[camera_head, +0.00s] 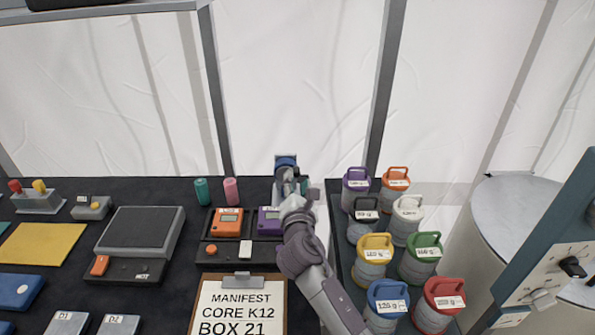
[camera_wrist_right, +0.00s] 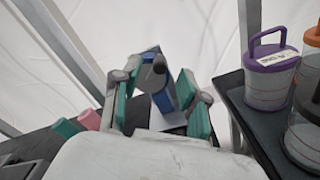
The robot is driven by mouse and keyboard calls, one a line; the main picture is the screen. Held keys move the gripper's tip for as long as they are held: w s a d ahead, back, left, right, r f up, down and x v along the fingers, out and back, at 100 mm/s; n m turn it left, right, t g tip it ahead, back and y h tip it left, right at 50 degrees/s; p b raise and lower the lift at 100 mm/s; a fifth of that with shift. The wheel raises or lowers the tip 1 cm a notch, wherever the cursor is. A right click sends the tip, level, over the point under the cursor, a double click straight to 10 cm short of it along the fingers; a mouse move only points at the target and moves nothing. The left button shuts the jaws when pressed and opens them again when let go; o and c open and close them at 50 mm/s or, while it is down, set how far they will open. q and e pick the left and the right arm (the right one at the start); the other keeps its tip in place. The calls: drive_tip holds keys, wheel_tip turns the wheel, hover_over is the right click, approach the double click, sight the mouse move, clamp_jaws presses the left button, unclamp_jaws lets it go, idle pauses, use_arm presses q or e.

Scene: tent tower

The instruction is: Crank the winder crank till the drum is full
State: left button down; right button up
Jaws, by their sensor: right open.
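The winder (camera_head: 286,161) stands at the back edge of the dark table, mostly hidden behind my right gripper (camera_head: 292,187) in the head view. The wrist view shows the winder's blue body (camera_wrist_right: 183,91) and a grey crank (camera_wrist_right: 148,78) with a dark round knob (camera_wrist_right: 159,64) facing me. My right gripper (camera_wrist_right: 160,95) is open, its teal-padded fingers on either side of the crank, with gaps visible between pads and knob. How full the drum is cannot be made out. My left gripper is not in view.
A teal spool (camera_head: 202,191) and a pink spool (camera_head: 231,191) stand left of the winder. Several lidded jars, including a purple-lidded one (camera_head: 356,186), stand on a tray (camera_head: 337,215) to the right. Orange (camera_head: 228,222) and purple (camera_head: 268,222) devices sit in front.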

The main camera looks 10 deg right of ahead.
sight(297, 175)
drive_tip(key=shift+w+d, duration=0.25)
drive_tip(key=shift+w, duration=0.8)
drive_tip(key=shift+w+d, duration=0.2)
drive_tip(key=shift+w, duration=0.85)
drive_tip(key=shift+c, duration=0.3)
clamp_jaws()
